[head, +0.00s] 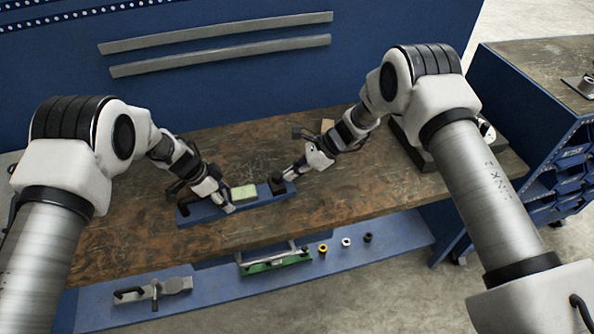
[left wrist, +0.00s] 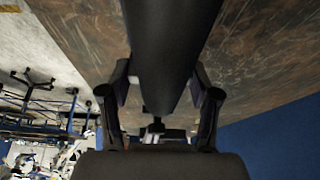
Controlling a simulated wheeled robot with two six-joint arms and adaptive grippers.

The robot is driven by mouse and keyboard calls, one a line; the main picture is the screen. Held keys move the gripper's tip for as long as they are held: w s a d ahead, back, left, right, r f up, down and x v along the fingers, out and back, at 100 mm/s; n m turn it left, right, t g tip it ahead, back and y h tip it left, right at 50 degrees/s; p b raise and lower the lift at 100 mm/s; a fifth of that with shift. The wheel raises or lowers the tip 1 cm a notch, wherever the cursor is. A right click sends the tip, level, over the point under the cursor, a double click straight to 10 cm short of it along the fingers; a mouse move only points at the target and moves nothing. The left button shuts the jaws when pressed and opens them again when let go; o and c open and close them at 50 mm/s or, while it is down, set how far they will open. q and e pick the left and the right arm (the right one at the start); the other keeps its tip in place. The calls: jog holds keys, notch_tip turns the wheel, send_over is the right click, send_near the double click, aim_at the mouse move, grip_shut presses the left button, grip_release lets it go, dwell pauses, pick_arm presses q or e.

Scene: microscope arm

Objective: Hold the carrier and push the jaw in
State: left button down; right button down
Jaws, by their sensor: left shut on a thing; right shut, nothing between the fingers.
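The long blue carrier (head: 194,213) lies on the brown workbench, with a pale green block (head: 244,192) on its middle. A small black jaw (head: 277,185) stands at its right end. My left gripper (head: 228,207) is shut on the carrier at its front side, left of the green block. In the left wrist view my left fingers (left wrist: 160,92) flank a dark rounded shape; the exact contact is hard to see. My right gripper (head: 289,175) is shut and empty, close to the right side of the jaw. I cannot tell whether it touches the jaw.
The workbench (head: 330,210) is clear in front of the carrier. A small tan block (head: 327,125) lies behind my right wrist. A lower blue shelf (head: 220,307) holds a grey clamp-like tool (head: 155,289), a green fixture (head: 275,262) and several small rings.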

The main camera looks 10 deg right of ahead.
aim_at(276, 179)
pick_arm(q)
jog(key=shift+r, duration=0.1)
pick_arm(e)
jog(key=a, duration=0.5)
jog(key=shift+s, duration=0.25)
jog(key=shift+d, duration=0.3)
pick_arm(q)
jog(key=shift+a, duration=0.1)
pick_arm(e)
jog(key=d, duration=0.4)
jog(key=shift+s+d+r, duration=0.15)
jog(key=shift+s+r, duration=0.05)
jog(key=shift+r, duration=0.15)
jog(key=v, duration=0.9)
jog(key=shift+s+d, duration=0.1)
